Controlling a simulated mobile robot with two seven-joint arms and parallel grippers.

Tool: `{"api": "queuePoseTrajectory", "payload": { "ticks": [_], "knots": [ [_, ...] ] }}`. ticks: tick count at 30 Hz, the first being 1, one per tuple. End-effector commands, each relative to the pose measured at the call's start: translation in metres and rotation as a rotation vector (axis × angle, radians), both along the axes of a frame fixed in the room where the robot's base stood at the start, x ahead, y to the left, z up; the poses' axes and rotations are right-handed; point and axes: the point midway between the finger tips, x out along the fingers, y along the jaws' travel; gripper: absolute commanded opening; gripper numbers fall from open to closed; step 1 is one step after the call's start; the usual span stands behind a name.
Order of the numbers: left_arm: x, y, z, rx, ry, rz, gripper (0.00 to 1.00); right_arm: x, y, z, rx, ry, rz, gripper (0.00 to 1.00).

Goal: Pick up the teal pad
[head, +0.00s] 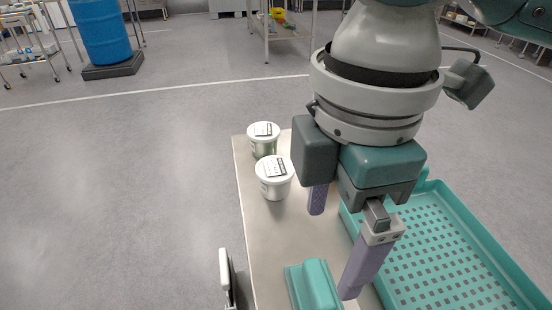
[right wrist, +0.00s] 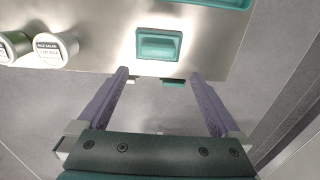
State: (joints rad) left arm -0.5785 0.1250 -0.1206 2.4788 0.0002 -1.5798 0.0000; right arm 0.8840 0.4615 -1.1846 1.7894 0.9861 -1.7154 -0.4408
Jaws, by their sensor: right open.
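The teal pad (head: 315,285) is a small block with a raised middle, lying on the table at the bottom of the head view, partly cut off by the frame. It shows whole in the right wrist view (right wrist: 159,44), beyond the fingertips and roughly centred between them. My right gripper (head: 332,254) is open and empty, its two purple fingers pointing down above the table. In the right wrist view my right gripper (right wrist: 159,75) shows a wide gap, with nothing between the fingers. It is apart from the pad. My left gripper is not in view.
Two white lidded tubs (head: 274,178) (head: 263,139) stand on the table's far part. A teal perforated tray (head: 440,250) lies right of the pad. A white and dark object (head: 227,278) stands by the table's left edge. Bare tabletop (head: 268,235) lies between tubs and pad.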

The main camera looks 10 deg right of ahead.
Motion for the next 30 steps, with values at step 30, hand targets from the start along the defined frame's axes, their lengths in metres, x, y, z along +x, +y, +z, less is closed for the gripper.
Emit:
{"api": "queuePoseTrajectory", "payload": {
  "ticks": [30],
  "knots": [
    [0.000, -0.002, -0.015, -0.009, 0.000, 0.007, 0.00, 0.004, -0.003, -0.101, -0.009, 0.001, 0.004, 1.00]
  ]
}}
